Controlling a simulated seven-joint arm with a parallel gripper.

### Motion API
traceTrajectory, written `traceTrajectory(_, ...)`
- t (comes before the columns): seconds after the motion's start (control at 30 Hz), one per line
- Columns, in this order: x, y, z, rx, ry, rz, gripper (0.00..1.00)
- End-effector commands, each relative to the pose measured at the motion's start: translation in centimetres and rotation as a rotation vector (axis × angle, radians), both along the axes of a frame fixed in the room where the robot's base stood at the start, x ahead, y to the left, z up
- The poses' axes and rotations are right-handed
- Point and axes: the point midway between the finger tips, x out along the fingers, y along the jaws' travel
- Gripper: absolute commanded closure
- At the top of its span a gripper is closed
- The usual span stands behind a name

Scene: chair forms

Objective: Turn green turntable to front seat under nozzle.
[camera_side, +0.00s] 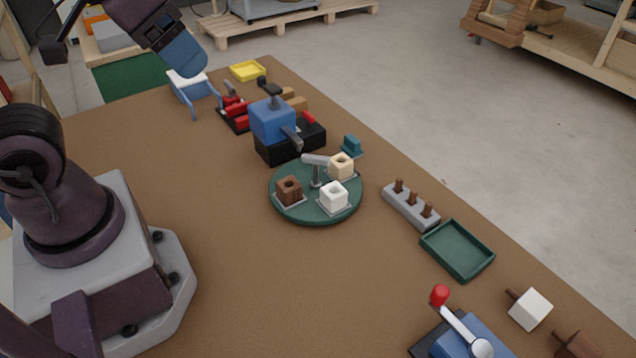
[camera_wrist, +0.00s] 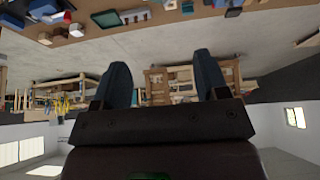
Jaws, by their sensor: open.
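The green turntable (camera_side: 302,215) lies in the middle of the brown table in the side view. It carries a brown block (camera_side: 289,191), a white block (camera_side: 334,198) and a cream block (camera_side: 341,166), each with a hole on top, on pale seats. A grey T-shaped handle (camera_side: 317,161) stands at its centre. The blue machine (camera_side: 271,122) on a black base stands behind it, its grey nozzle (camera_side: 293,138) pointing to the turntable's back edge. No block shows directly under the nozzle. My gripper (camera_side: 187,55) is raised at the upper left, far from the turntable; the wrist view shows its fingers (camera_wrist: 163,80) apart and empty.
A grey peg rack (camera_side: 410,207) and a green tray (camera_side: 457,250) stand right of the turntable. A blue unit with a red-knobbed lever (camera_side: 448,310) is at the front. Table left of the turntable is clear.

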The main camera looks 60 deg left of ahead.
Motion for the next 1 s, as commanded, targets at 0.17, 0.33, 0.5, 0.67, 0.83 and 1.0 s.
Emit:
traceTrajectory(0.17,0.3,0.1,-1.0,0.000,0.053,0.007,0.62)
traceTrajectory(0.33,2.9,0.4,-3.0,0.003,0.196,0.014,0.62)
traceTrajectory(0.5,7.2,0.8,-5.4,0.032,0.335,-0.064,0.62)
traceTrajectory(0.67,11.7,1.3,-8.6,0.065,0.441,-0.207,0.62)
traceTrajectory(0.83,16.0,1.7,-12.5,0.095,0.513,-0.402,0.62)
traceTrajectory(1.0,19.6,2.0,-14.5,0.144,0.505,-0.619,0.62)
